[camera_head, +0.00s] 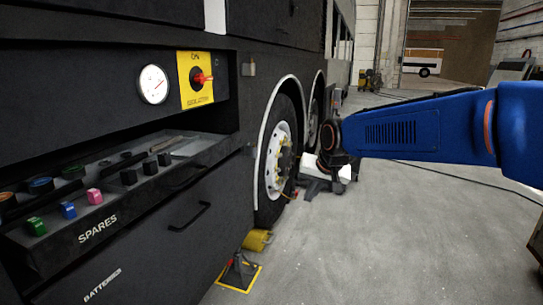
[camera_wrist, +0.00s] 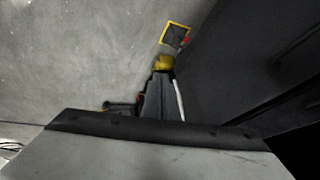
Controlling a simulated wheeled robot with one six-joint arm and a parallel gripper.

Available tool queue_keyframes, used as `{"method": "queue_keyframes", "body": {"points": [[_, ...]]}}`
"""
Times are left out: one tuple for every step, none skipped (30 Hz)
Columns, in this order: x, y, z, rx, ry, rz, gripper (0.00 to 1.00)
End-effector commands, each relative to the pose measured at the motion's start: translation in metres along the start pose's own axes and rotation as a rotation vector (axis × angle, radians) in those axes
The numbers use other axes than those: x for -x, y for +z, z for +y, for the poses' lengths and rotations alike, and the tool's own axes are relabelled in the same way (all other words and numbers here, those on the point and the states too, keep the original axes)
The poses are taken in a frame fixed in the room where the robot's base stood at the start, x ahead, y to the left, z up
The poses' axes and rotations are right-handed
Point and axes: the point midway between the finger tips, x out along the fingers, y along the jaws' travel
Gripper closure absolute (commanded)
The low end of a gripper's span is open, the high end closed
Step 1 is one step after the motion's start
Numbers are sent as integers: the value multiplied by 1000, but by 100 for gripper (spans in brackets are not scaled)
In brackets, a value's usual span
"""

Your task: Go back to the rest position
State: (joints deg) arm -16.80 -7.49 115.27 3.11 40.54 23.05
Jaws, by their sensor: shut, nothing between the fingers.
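My blue arm reaches in from the right in the camera_head view. Its dark wrist and my gripper (camera_head: 309,186) are low beside the coach's front wheel (camera_head: 277,160). The gripper is shut, with nothing seen held. Its fingertips are small and dark here, and I cannot tell whether they touch anything. In the camera_wrist view, a broad pale panel with a dark edge fills the bottom, and I cannot make out the fingers there.
A yellow chock (camera_head: 257,240) and a stand on a yellow-edged plate (camera_head: 238,273) lie by the wheel. An open SPARES drawer (camera_head: 97,228) juts out at left, below an isolator switch (camera_head: 196,80). A cable (camera_head: 450,178) crosses the floor.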

Motion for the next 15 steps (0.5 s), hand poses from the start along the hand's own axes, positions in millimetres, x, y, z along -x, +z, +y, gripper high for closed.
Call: {"method": "queue_keyframes", "body": {"points": [[14,11,16,6,10,2,100],[20,18,24,12,16,1,100],[28,28,35,20,25,-2,100],[34,35,42,25,31,-3,100],[39,42,51,32,38,-5,100],[46,52,61,39,46,-8,100],[52,60,68,45,53,-10,100],[57,68,76,51,59,-11,100],[63,79,86,59,67,-14,100],[68,88,93,65,73,-17,100],[73,96,100,70,80,-19,100],[78,108,109,78,88,-22,100],[82,116,115,83,93,-25,100],[86,126,122,88,100,-28,100],[91,138,131,95,107,-31,100]]}}
